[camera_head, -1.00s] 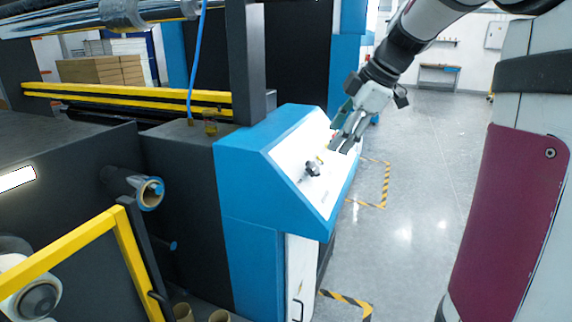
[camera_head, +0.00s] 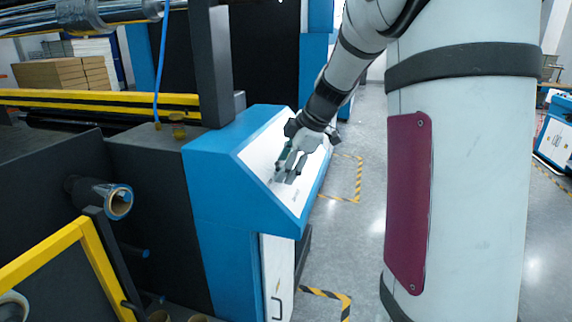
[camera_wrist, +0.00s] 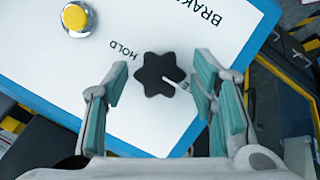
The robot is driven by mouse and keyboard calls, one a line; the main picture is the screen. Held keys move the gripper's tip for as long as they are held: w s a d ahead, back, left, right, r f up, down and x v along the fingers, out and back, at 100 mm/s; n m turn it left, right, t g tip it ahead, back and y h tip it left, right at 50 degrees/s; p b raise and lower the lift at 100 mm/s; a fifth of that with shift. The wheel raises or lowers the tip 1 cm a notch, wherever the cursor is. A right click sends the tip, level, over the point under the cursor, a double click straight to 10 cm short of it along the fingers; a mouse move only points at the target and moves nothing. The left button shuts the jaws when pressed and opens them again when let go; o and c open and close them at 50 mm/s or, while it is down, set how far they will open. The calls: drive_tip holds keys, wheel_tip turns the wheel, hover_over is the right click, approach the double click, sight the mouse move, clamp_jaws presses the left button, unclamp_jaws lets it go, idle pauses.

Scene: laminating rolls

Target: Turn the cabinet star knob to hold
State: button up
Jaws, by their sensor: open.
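The black star knob (camera_wrist: 159,74) sits on the white sloped panel (camera_wrist: 60,80) of the blue cabinet (camera_head: 215,165). In the wrist view its white pointer (camera_wrist: 177,84) points down and right, away from the printed word HOLD (camera_wrist: 122,50) at its upper left. The word BRAKE, partly cut off, is at the top. My gripper (camera_wrist: 166,103) is open, with green-padded fingers on the left and right of the knob and the knob a little beyond the gap between them. In the head view my gripper (camera_head: 287,178) is low over the panel and hides the knob.
A yellow push button (camera_wrist: 76,19) stands on the panel at the upper left of the wrist view. A yellow guard rail (camera_head: 60,250) and a roll holder (camera_head: 117,203) are left of the cabinet.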

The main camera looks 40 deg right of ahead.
drive_tip(key=c, duration=1.1)
drive_tip(key=shift+c, duration=0.2)
